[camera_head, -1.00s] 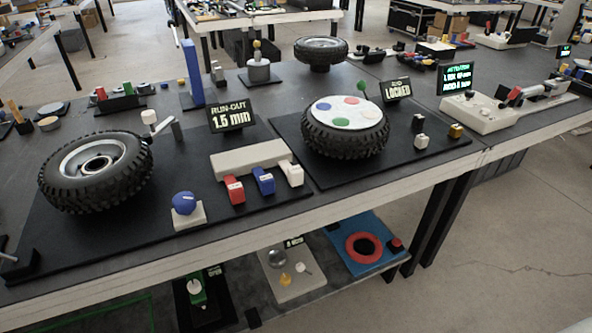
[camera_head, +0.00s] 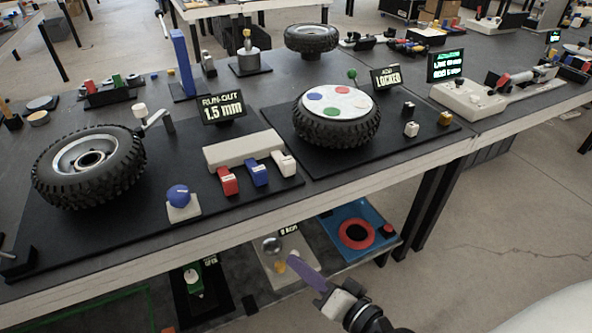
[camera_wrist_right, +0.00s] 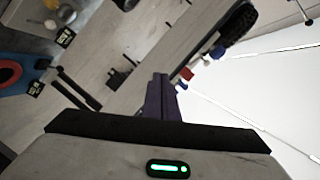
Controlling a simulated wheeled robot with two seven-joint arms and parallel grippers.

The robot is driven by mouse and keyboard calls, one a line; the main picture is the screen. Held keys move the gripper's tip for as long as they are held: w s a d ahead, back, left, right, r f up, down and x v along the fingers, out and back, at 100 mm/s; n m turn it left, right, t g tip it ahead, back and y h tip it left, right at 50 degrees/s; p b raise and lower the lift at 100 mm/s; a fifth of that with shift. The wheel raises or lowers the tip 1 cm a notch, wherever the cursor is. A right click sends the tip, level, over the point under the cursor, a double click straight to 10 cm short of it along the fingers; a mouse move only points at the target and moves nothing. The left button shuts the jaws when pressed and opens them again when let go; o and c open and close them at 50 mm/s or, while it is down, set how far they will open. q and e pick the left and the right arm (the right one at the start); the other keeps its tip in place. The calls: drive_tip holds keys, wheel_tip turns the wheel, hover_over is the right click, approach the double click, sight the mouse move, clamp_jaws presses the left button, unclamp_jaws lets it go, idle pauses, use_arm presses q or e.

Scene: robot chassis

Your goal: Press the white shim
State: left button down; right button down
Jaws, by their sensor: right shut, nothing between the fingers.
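The white shim (camera_head: 284,164) is the rightmost of three small blocks at the front of a pale bar on the black mat. The blue shim (camera_head: 257,173) and the red shim (camera_head: 228,181) stand to its left. In the right wrist view small red, blue and white blocks show near the fingertips, too small to tell apart well. My right gripper (camera_head: 307,272) has purple fingers, shut and empty, in front of the table and below its front edge, well apart from the shims. Its fingers also show in the wrist view (camera_wrist_right: 160,97). My left gripper is not in view.
A run-out display (camera_head: 223,108) reads 1.5 mm behind the bar. A tire (camera_head: 88,167) lies at left, another with a coloured disc (camera_head: 337,117) at right. A blue knob (camera_head: 178,196) stands left of the shims. The table's front edge (camera_head: 300,195) lies between gripper and shims.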

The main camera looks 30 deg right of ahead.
drive_tip(key=w+d+r+m+t+h, duration=0.2)
drive_tip(key=w+d+r+m+h, duration=0.2)
drive_tip(key=d+r+m, duration=0.3)
drive_tip(key=shift+w+d+m+t+p, duration=0.15)
drive_tip(key=shift+d+m+t+p, duration=0.3)
drive_tip(key=shift+m, duration=0.75)
drive_tip(key=shift+r, duration=0.15)
approach(290, 166)
drive_tip(key=w+p, duration=0.1)
drive_tip(key=w, duration=0.5)
drive_tip(key=shift+w, duration=0.25)
